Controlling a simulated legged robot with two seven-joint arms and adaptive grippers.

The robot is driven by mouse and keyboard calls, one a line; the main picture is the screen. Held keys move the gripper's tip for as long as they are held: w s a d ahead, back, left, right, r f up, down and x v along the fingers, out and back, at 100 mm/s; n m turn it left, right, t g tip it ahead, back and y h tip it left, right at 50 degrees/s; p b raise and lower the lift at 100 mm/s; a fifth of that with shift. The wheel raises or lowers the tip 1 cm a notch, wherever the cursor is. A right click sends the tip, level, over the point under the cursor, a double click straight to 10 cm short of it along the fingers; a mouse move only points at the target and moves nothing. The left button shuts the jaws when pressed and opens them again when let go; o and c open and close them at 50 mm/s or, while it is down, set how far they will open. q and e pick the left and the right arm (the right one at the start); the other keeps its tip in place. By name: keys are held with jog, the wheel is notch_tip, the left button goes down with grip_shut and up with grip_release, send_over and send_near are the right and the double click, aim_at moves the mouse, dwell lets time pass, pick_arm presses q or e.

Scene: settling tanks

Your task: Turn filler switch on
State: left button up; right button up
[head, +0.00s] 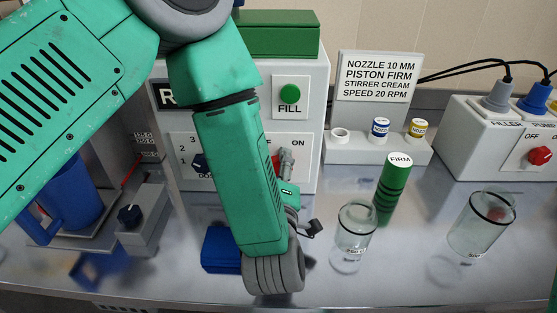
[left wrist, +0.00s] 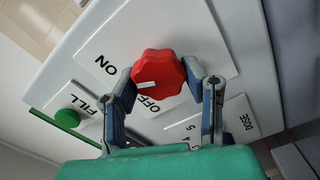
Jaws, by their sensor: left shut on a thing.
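The filler (head: 309,120) is a white box with a green FILL button (head: 290,94) and a red ON/OFF switch knob (head: 276,163). My left arm crosses in front of it in the head view. My left gripper (head: 286,162) is at the knob and largely hidden by the arm. In the left wrist view, its two fingers (left wrist: 166,90) are shut on the sides of the red knob (left wrist: 160,70). The knob's white mark lies on its lower left side, between the ON and OFF labels. OFF is partly covered. My right gripper is not in view.
A box with plugs and another red OFF knob (head: 539,156) stands at the right. Glass jars (head: 355,236) (head: 480,224) and a green FIRM cylinder (head: 393,186) stand on the metal table. A blue jug (head: 75,200) is at the left. A nozzle rack (head: 360,151) stands behind.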

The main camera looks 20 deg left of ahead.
pick_arm(q)
jog(key=shift+s+d+f+m+p, duration=0.15)
jog(key=shift+m+p, duration=0.1)
jog(key=shift+m, duration=0.3)
jog(key=shift+s+f+m+p, duration=0.1)
jog(key=shift+f+m+p, duration=0.1)
jog(key=shift+m, duration=0.35)
jog(key=o, duration=1.1)
jog(key=shift+w+r, duration=0.1)
jog(key=shift+w, duration=0.05)
jog(key=shift+d+r, duration=0.1)
